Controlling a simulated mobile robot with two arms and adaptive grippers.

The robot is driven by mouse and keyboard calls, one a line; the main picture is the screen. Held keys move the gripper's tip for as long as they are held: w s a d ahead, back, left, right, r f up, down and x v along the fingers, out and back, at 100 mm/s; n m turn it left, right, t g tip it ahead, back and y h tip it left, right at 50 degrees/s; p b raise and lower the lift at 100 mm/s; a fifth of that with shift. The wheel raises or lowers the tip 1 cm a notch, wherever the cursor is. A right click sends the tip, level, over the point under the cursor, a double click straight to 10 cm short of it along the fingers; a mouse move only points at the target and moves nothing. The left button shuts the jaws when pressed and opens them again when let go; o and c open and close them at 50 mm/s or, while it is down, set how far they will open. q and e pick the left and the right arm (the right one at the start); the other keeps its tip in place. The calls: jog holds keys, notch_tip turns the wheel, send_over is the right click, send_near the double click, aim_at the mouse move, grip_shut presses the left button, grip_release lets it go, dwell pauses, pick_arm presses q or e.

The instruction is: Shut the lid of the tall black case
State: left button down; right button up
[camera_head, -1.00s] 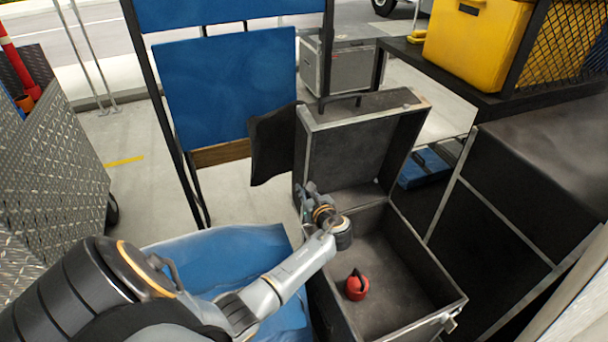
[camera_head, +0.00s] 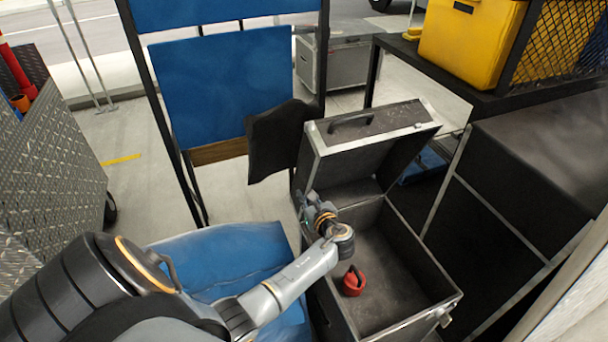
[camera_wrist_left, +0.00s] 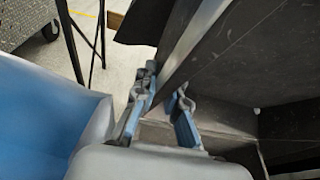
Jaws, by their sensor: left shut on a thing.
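The tall black case (camera_head: 425,297) stands open in front of me, with metal edges and a dark inside. My left gripper (camera_head: 307,197) is at the lid's left edge. In the left wrist view the fingers (camera_wrist_left: 165,95) straddle the metal edge of the lid (camera_wrist_left: 196,42) and are shut on it. A red round object (camera_head: 353,281) lies inside the case. My right gripper is not in view.
A blue chair or cart with a blue panel (camera_head: 225,90) stands behind and left, with a black flap (camera_head: 272,140) beside the lid. A yellow bin (camera_head: 470,40) sits on a black shelf at right. A metal-plated box (camera_head: 50,170) is at left.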

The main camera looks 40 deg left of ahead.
pick_arm(q)
jog(key=shift+s+d+f, duration=0.25)
jog(key=shift+d, duration=0.15)
jog(key=shift+s+d+f+p, duration=0.25)
jog(key=shift+s+d+f, duration=0.15)
jog(key=shift+d, duration=0.4)
jog(key=shift+s+d+f+p, duration=0.25)
jog(key=shift+s+d, duration=0.2)
jog(key=shift+d, duration=0.3)
jog(key=shift+d+f, duration=0.1)
jog(key=shift+s+d+f, duration=0.4)
jog(key=shift+d+f, duration=0.15)
jog(key=shift+d, duration=0.1)
jog(key=shift+s+d+f, duration=0.35)
jog(key=shift+d+f, duration=0.2)
jog(key=shift+d, duration=0.1)
jog(key=shift+d, duration=0.1)
